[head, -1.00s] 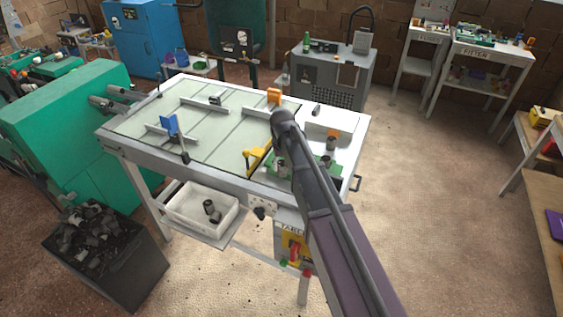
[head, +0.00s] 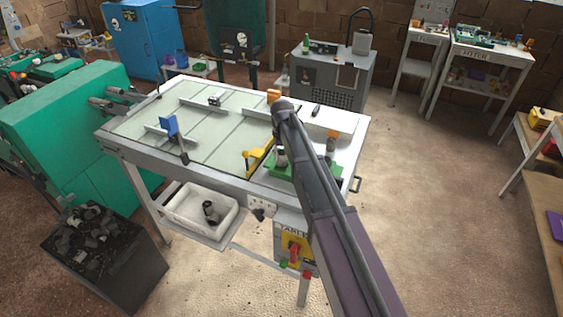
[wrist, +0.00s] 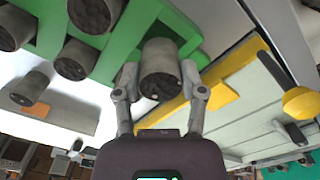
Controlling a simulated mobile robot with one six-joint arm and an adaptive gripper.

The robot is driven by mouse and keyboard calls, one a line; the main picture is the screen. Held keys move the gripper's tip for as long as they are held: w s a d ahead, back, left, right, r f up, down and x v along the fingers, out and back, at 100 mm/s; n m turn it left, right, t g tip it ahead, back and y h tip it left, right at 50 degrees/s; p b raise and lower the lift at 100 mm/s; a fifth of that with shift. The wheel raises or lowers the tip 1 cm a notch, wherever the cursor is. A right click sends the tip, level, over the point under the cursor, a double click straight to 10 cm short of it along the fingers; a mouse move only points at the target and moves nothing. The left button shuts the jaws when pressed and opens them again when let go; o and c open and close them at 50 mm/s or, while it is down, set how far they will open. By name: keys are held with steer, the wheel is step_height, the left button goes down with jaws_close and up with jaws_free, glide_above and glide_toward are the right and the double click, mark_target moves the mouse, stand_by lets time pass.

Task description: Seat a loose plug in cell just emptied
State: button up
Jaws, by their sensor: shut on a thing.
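In the wrist view my gripper (wrist: 162,88) is shut on a grey cylindrical plug (wrist: 161,62), with one finger on each side. The plug is over or at the edge of the green tray (wrist: 130,38); I cannot tell whether its far end is inside a cell. Several other plugs (wrist: 75,60) stand in or around the tray, to the left of the held one. In the head view the green tray (head: 273,173) sits at the table's near right corner, partly behind my arm. My fingers are hidden there, and a grey plug (head: 281,158) shows beside the arm.
A yellow bar (wrist: 215,85) lies close beside the held plug. A plug (head: 331,145) with an orange piece stands right of my arm. A white bin (head: 183,212) with loose plugs is under the table. A dark crate (head: 130,262) of scraps stands at left.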

mark_target(282, 162)
step_height(282, 162, down, 2)
steer(key=shift+b, duration=0.8)
steer(key=shift+s+f+b, duration=0.2)
steer(key=shift+f+b, duration=0.3)
steer(key=shift+b, duration=0.1)
jaws_close()
steer(key=shift+w+f, duration=0.2)
steer(key=shift+f, duration=0.15)
steer(key=shift+r, duration=0.1)
steer(key=shift+s, duration=0.1)
steer(key=shift+f+b, duration=0.3)
steer(key=shift+b, duration=0.15)
steer(key=o, duration=1)
jaws_free()
